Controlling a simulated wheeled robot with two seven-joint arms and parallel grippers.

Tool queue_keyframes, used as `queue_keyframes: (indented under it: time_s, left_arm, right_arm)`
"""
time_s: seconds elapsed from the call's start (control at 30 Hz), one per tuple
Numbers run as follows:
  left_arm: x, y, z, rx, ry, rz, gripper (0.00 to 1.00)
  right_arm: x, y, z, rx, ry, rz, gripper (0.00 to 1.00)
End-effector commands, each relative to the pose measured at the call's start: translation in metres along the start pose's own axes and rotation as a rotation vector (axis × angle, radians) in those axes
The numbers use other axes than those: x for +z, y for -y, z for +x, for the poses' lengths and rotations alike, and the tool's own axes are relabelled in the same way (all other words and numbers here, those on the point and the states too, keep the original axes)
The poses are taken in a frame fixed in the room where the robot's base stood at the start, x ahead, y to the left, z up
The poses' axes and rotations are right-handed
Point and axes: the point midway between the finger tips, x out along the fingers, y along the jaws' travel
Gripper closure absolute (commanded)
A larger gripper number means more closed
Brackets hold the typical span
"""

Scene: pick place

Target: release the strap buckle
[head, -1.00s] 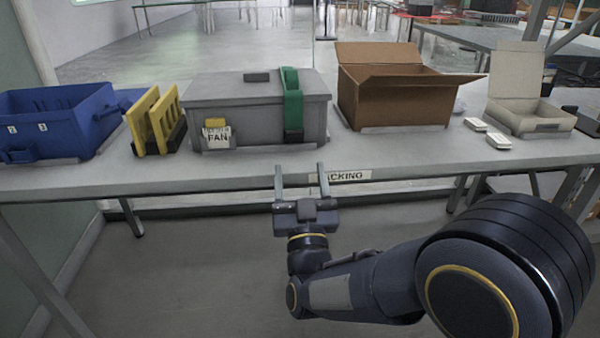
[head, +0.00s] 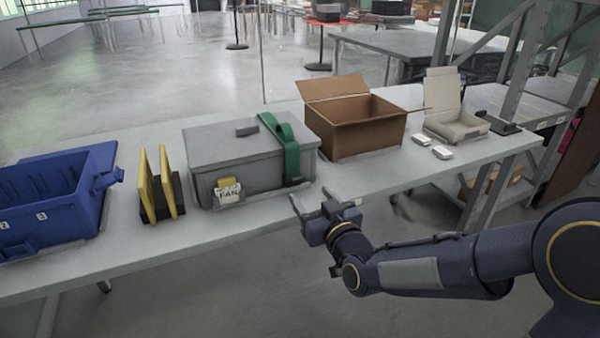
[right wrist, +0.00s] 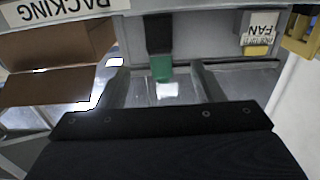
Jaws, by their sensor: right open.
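A grey lidded box (head: 225,158) stands shut on the table, with a green strap (head: 288,145) over its lid and down its front right side. The dark buckle (head: 293,182) is at the strap's lower front end. In the right wrist view, which is upside down, the dark buckle (right wrist: 158,33) meets the green strap (right wrist: 162,68). My right gripper (head: 310,194) is open and empty, in front of the box near the table edge. Its fingers (right wrist: 160,75) show either side of the strap in the wrist view, apart from it. My left gripper is out of view.
A blue bin (head: 50,205) and a yellow-and-black rack (head: 160,190) stand left of the box. An open cardboard box (head: 355,130), small white blocks (head: 442,152) and an open pale carton (head: 455,125) stand right. A tag reading FAN (head: 229,196) hangs on the box front.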

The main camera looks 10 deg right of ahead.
Motion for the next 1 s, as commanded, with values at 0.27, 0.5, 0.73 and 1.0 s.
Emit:
queue_keyframes:
  time_s: [0.27,0.5,0.73,1.0]
  left_arm:
    - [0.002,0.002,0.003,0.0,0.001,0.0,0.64]
    - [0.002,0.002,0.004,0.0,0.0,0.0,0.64]
    - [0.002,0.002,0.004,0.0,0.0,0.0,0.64]
    - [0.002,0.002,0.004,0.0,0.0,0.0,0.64]
  right_arm:
    - [0.002,0.001,0.042,-0.001,0.0,-0.001,0.39]
    - [0.002,0.0,0.07,0.0,0.0,0.0,0.39]
    - [0.001,0.0,0.074,0.001,0.0,0.001,0.39]
    - [0.001,0.0,0.074,0.001,-0.001,0.001,0.6]
